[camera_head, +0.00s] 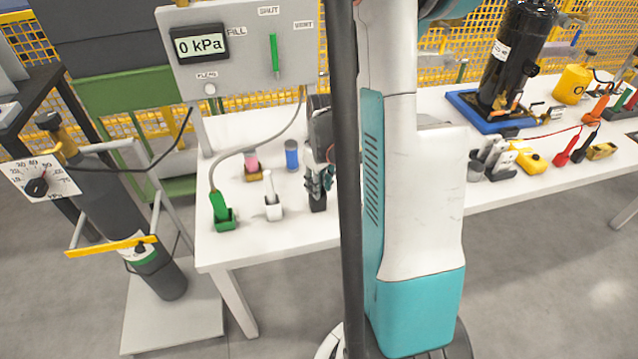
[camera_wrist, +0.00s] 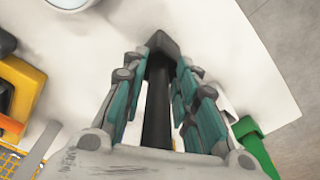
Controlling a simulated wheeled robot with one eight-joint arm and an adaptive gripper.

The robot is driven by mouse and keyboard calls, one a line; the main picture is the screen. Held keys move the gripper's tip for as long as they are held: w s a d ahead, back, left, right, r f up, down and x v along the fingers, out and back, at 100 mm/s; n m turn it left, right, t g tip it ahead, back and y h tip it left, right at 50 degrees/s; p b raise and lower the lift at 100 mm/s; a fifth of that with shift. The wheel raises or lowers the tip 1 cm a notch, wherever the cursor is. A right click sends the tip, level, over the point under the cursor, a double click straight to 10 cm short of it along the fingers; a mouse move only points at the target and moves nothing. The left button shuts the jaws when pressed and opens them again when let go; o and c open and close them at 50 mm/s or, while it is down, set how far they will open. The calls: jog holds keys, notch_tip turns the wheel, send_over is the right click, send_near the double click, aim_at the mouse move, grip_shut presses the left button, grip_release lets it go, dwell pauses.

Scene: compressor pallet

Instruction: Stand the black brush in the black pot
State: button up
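The black brush (camera_wrist: 158,110) runs lengthwise between the fingers of my gripper (camera_wrist: 163,70) in the wrist view. The fingertips close in on both sides of it near its far end, and my gripper looks shut on it. The black pot (camera_wrist: 163,42) is at that far end, and the brush appears lined up with it. Whether its tip is inside cannot be clearly told. In the head view my gripper (camera_head: 319,182) points down just above the black pot (camera_head: 317,204) on the white table. The brush is mostly hidden there by my fingers.
On the table left of my gripper are a white brush in a white pot (camera_head: 272,210), a green connector in a green holder (camera_head: 221,212), a pink item in a brown holder (camera_head: 252,168) and a blue cylinder (camera_head: 291,155).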

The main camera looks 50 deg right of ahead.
dwell(0.3)
notch_tip(320, 180, up, 12)
jog(key=shift+s, duration=0.45)
dwell(0.6)
